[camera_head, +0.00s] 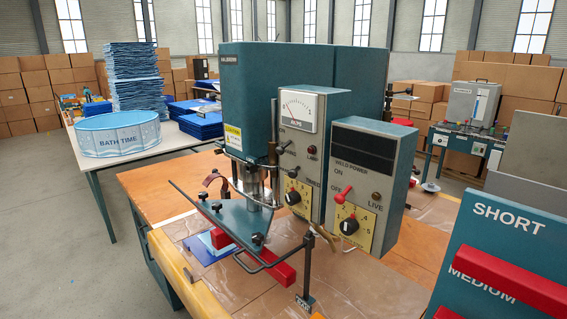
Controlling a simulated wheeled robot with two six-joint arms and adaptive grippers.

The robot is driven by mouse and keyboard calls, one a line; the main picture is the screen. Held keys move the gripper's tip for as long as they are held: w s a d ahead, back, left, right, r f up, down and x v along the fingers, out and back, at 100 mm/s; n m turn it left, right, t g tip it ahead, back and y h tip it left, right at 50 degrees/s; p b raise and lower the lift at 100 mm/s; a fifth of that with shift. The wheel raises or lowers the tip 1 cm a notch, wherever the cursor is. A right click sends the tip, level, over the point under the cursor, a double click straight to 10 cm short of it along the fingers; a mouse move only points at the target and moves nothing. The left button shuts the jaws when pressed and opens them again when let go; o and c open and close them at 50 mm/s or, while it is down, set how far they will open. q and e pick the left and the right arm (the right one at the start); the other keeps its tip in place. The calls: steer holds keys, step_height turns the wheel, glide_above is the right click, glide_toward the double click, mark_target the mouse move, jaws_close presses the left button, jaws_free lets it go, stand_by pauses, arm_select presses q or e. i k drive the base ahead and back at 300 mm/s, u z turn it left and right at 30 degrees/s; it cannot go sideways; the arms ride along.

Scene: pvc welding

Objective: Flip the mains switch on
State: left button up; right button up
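The teal and grey welding machine (245,90) stands on the wooden bench. Its meter panel (299,142) carries a dial gauge, an ON marking, a red lamp and a black knob (293,198) on a yellow scale. Small lettering below ON is hard to read, and metal rods partly cover that area, so I cannot make out a switch lever there. The nearer weld power box (377,160) has a dark display, a red toggle (343,194) beside ON and OFF markings, and a black knob (349,226). The toggle tilts up to the right. Neither of my grippers is in view.
A metal plate and rod frame (235,222) juts out in front of the machine, with red bars (270,262) beneath. A teal SHORT/MEDIUM rack (505,225) with red bars stands at the right. A left table holds a blue pool (118,137).

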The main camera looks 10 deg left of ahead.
mark_target(279, 150)
steer(key=u, duration=0.05)
steer(key=k, duration=0.4)
steer(key=u, duration=2.15)
steer(key=i, duration=2.1)
steer(key=z, duration=2.3)
